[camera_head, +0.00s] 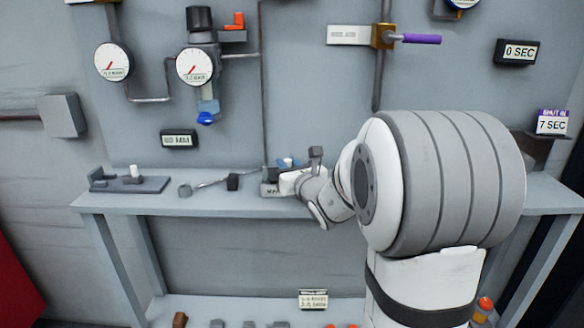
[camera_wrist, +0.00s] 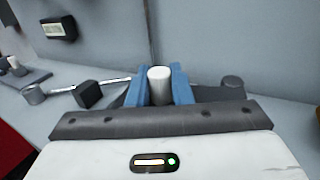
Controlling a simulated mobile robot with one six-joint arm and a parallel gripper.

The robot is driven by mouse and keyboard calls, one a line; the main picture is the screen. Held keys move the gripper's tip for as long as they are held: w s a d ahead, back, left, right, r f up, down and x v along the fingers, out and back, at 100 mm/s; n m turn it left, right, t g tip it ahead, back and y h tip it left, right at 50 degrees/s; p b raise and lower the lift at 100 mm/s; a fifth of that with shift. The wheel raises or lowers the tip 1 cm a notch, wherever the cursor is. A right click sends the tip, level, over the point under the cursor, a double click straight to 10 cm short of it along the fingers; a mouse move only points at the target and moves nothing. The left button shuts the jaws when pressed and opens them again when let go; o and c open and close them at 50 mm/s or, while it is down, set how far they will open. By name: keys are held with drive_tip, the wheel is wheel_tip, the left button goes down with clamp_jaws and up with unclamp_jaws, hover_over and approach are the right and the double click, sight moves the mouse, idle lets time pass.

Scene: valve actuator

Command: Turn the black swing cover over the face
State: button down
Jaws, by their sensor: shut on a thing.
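My gripper (camera_wrist: 158,88) is at the bench, with its two blue fingers shut on a short white cylinder (camera_wrist: 159,86) that stands upright between them. In the head view the gripper (camera_head: 285,163) is small and partly hidden by my own arm. A dark block (camera_wrist: 91,95) lies left of the fingers, apart from them; it also shows in the head view (camera_head: 232,182). I cannot tell which part is the black swing cover, or which surface is the face. What lies below the fingers is hidden by the gripper body.
A grey bench (camera_head: 330,208) runs along the wall. A dark tray (camera_head: 150,186) with a white peg stands at its left. A thin rod (camera_head: 210,183) lies nearby. Two gauges (camera_head: 112,62) and (camera_head: 194,66) and a purple-handled valve (camera_head: 420,39) are on the wall above.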

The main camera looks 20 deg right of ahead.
drive_tip(key=shift+a+f, duration=0.1)
drive_tip(key=c, duration=1.5)
unclamp_jaws()
drive_tip(key=shift+s, duration=0.2)
drive_tip(key=shift+o, duration=0.8)
drive_tip(key=shift+s+d, duration=0.15)
drive_tip(key=shift+s, duration=1.15)
drive_tip(key=shift+s+d, duration=0.2)
drive_tip(key=shift+s, duration=1.05)
drive_tip(key=shift+s+d, duration=0.15)
drive_tip(key=shift+s, duration=1.15)
drive_tip(key=shift+c, duration=0.3)
